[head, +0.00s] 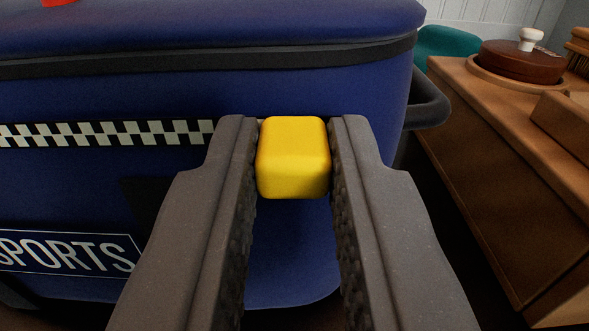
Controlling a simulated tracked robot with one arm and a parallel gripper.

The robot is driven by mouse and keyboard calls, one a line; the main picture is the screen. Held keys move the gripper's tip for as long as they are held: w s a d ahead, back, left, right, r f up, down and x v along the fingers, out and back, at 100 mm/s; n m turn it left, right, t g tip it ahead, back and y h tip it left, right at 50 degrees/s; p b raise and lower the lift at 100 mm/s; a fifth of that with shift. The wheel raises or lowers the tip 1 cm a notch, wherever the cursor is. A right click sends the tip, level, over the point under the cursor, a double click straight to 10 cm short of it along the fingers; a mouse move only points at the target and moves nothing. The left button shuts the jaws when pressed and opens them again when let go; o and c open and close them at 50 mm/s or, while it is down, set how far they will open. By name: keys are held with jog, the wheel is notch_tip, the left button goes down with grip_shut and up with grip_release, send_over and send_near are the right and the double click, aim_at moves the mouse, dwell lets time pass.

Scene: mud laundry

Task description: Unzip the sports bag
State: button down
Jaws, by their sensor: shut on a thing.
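The blue sports bag (200,95) fills the left and middle of the head view. It has a black band near its top, a checkered strip (110,133) and a "SPORTS" label (65,252). My gripper (293,158) is shut on a yellow block-shaped pull (293,157) in front of the bag's right part. The pull sits between the two fingertips. The fingers hide part of the bag's front and the right end of the checkered strip. I cannot tell how the pull joins the bag.
A dark loop handle (430,102) sticks out on the bag's right side. A wooden cabinet (500,170) stands to the right, with a round brown lidded thing (518,62) with a white knob on it. A teal object (460,42) is behind. A red thing (58,2) shows at the top left.

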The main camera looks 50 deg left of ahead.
jog(key=shift+d, duration=0.15)
jog(key=c, duration=1.3)
grip_release()
jog(key=p+v, duration=0.2)
jog(key=v, duration=1.1)
jog(key=shift+s+d+f, duration=0.1)
jog(key=shift+s+d, duration=0.15)
jog(key=shift+d, duration=0.05)
